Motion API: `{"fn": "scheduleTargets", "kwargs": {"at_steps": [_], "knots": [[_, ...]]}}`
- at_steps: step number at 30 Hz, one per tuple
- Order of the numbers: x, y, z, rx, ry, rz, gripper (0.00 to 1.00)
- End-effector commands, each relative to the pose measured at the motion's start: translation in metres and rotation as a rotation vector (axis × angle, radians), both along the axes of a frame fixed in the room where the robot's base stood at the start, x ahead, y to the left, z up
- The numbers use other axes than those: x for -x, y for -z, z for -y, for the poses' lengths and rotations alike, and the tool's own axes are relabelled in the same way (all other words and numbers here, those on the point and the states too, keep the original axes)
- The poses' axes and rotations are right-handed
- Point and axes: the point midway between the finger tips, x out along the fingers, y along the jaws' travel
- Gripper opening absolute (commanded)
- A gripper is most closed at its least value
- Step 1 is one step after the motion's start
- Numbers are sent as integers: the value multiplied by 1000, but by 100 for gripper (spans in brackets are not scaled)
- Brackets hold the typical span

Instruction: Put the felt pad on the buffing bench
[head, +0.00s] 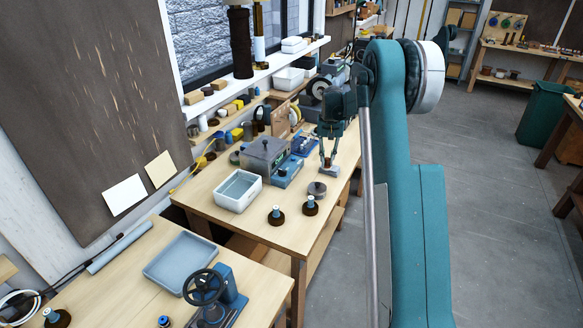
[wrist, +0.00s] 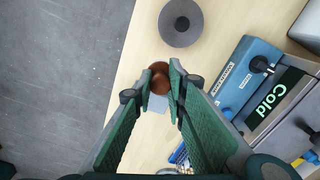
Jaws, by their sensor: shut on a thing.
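My gripper (head: 328,163) is low over the right part of the middle wooden bench (head: 240,213). In the wrist view, its fingers (wrist: 160,86) are closed around a reddish-brown rounded knob (wrist: 160,77). A pale grey block shows below the knob (wrist: 157,104), and also in the head view (head: 329,171); it may be the felt pad. I cannot tell whether it touches the bench top. Which bench is the buffing bench is not marked.
A blue unit labelled "Cold" (wrist: 262,85) stands beside my gripper. A white tub (head: 238,190) and two dark-based spools (head: 310,205) stand on the middle bench. A grey tray (head: 180,262) and a handwheel press (head: 212,295) are on the near bench. Floor lies to the right.

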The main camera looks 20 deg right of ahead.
Motion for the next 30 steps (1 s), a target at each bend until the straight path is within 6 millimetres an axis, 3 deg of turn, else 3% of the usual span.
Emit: {"fn": "scheduleTargets", "kwargs": {"at_steps": [6,20,30], "knots": [[7,0,26,0,40,0,5],[7,2,28,0,45,0,5],[7,39,28,0,45,0,5]]}}
